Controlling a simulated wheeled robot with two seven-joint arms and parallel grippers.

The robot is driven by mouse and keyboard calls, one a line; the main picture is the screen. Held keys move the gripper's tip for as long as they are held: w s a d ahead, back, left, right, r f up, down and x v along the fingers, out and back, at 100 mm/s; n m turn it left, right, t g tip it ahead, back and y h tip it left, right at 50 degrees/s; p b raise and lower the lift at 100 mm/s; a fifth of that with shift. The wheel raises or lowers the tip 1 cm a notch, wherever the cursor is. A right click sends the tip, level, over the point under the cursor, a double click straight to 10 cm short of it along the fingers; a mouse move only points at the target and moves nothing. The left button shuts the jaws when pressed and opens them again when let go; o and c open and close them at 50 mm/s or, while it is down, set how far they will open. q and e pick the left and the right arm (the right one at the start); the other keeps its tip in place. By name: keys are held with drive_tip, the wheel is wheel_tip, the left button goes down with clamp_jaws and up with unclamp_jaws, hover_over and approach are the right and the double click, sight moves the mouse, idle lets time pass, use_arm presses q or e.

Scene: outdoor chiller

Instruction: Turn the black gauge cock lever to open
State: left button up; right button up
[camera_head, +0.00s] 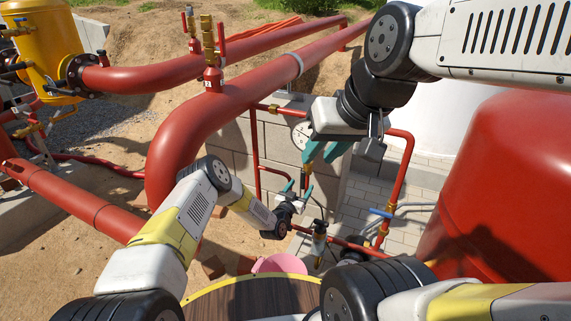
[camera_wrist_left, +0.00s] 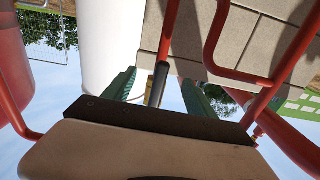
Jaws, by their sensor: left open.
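A pressure gauge (camera_head: 301,135) with a pale round dial shows in the head view, partly covered by my right gripper. A small brass fitting (camera_head: 307,169) sits below it. My left gripper (camera_head: 299,188) is open just below this fitting, teal fingers pointing up. In the left wrist view my left gripper (camera_wrist_left: 160,90) has a dark, rod-like part (camera_wrist_left: 158,79) with a brass-yellow end between its spread fingers; I cannot tell whether this is the black lever or whether a finger touches it. My right gripper (camera_head: 325,152) is open, just above and right of the left one.
Thick red pipes (camera_head: 215,118) run across the left and back. A block wall (camera_head: 240,140) stands behind the left gripper. A thin red pipe (camera_head: 405,170) with a blue-handled valve (camera_head: 381,213) and a large red tank (camera_head: 505,190) are at right. A pink bucket (camera_head: 280,263) is below.

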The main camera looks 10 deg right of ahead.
use_arm(q)
drive_tip(key=v, duration=0.6)
drive_tip(key=shift+s+a, duration=0.2)
